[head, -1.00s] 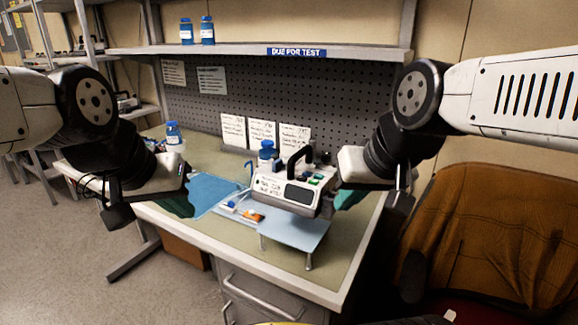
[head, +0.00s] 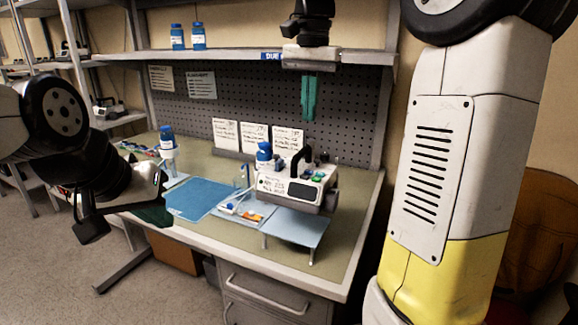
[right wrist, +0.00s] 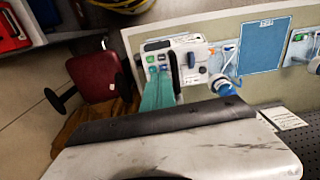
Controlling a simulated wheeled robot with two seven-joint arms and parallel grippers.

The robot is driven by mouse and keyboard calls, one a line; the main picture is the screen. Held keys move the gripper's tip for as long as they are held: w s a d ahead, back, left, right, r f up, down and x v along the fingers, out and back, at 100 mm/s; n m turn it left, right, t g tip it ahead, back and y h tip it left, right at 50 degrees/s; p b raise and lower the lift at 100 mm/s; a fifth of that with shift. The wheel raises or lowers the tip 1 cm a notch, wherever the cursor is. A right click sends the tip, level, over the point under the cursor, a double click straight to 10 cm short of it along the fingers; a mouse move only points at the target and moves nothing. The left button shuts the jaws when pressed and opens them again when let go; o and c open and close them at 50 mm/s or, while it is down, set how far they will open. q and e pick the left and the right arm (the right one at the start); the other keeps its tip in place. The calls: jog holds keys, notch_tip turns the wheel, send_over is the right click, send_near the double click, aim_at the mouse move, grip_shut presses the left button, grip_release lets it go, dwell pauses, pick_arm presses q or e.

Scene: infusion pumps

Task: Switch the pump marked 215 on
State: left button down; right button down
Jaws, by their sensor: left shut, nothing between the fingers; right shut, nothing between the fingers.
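A white pump (head: 293,187) with a black carry handle, a small dark screen and green buttons on top stands on the bench. Its front label is too small to read surely. The pump also shows in the right wrist view (right wrist: 178,62), with green buttons at its left end. My right gripper (head: 308,118) is raised, its teal fingers shut and pointing down, above the pump in the picture and apart from it. Its fingers show in the right wrist view (right wrist: 157,94), overlapping the pump's lower edge there. My left gripper (head: 154,214) is shut and empty at the bench's left edge.
A low blue stand (head: 297,228) is in front of the pump. A blue-capped bottle (head: 264,155) is close behind it. A blue mat (head: 199,197) and a tray of small items (head: 243,209) lie to the left. A shelf (head: 232,56) and pegboard (head: 345,108) are behind.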

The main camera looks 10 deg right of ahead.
aim_at(305, 176)
jog(key=shift+w+a+r+m, duration=0.2)
jog(key=shift+w+m, duration=0.1)
jog(key=shift+w, duration=0.15)
notch_tip(305, 176, down, 14)
jog(key=shift+f, duration=0.1)
dwell(0.5)
jog(key=shift+s+f+g, duration=0.2)
jog(key=shift+f+g, duration=0.1)
jog(key=shift+f, duration=0.7)
notch_tip(305, 176, up, 15)
jog(key=shift+w, duration=0.2)
jog(key=shift+s, duration=0.1)
dwell(0.3)
